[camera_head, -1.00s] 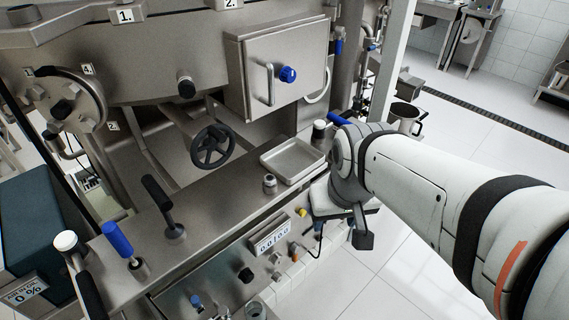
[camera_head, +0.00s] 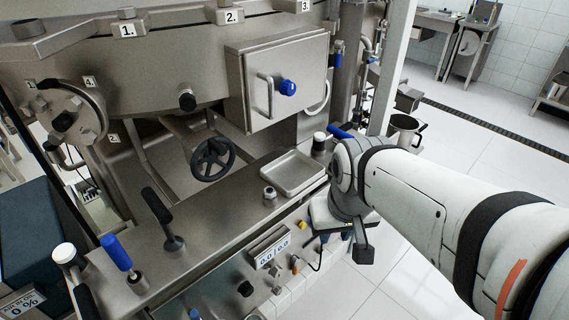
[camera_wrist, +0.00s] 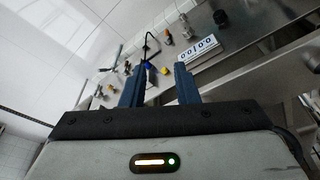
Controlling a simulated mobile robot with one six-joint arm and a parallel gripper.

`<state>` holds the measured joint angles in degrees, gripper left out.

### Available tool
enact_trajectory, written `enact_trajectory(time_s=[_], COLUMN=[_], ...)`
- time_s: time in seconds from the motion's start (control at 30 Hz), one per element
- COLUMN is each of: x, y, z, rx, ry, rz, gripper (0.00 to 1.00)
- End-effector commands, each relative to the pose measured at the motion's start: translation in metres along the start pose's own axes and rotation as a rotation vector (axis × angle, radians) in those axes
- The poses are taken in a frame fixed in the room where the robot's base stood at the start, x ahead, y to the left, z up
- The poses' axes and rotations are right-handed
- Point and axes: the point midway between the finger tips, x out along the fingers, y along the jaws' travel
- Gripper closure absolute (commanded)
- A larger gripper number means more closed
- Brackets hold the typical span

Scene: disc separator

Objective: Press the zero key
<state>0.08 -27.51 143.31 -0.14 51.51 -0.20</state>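A small counter display (camera_head: 272,252) with dark digits sits on the sloped front panel of the machine. It also shows in the wrist view (camera_wrist: 197,50), upper right of centre. I cannot make out which small control is the zero key. A yellow button (camera_head: 302,226) and small knobs (camera_head: 294,264) lie near the display. In the wrist view, the yellow button (camera_wrist: 164,70) shows between my fingertips, farther off. My gripper (camera_wrist: 158,78) has two blue fingers, apart with nothing between them. It hangs beside the panel's right end, mostly hidden by my wrist in the head view, touching no control.
A blue-handled lever (camera_head: 117,252), a black lever (camera_head: 162,218) and a black handwheel (camera_head: 213,159) stand left of the display. A shallow metal tray (camera_head: 291,174) lies behind it. A steel pot (camera_head: 404,130) stands beyond my wrist. The tiled floor at right is open.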

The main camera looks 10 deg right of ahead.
Motion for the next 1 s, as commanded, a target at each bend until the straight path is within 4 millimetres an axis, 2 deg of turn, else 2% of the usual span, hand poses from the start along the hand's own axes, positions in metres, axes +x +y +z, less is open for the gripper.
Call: enact_trajectory(time_s=[0.03,0.33,1.0], x=[0.0000,0.0000,0.0000], y=[0.0000,0.0000,0.0000], z=[0.0000,0.0000,0.0000], rx=[0.000,0.000,0.000], ry=[0.000,0.000,0.000], rz=[0.000,0.000,0.000], gripper=[0.77,1.00,1.00])
